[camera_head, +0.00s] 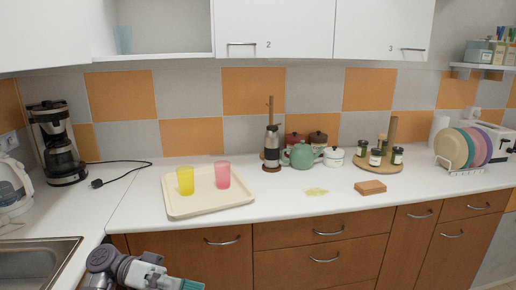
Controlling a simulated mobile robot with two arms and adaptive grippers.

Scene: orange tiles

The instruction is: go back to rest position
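One grey and white arm of mine, which I take to be the left, shows at the bottom left in front of the drawers, below the counter's front edge. Its end, with the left gripper (188,285), reaches the bottom edge of the picture. A teal ribbed piece shows there, cut off by the frame; I cannot tell whether it is part of the gripper or something held. The fingers are not clear. My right gripper is not in view.
The counter (280,204) holds a cream tray (210,208) with yellow (185,181) and pink cups (222,175), a teal teapot (301,155), a brown block (370,187) and a yellowish spill (317,191). A sink (40,262) is at left. The counter's front strip is mostly clear.

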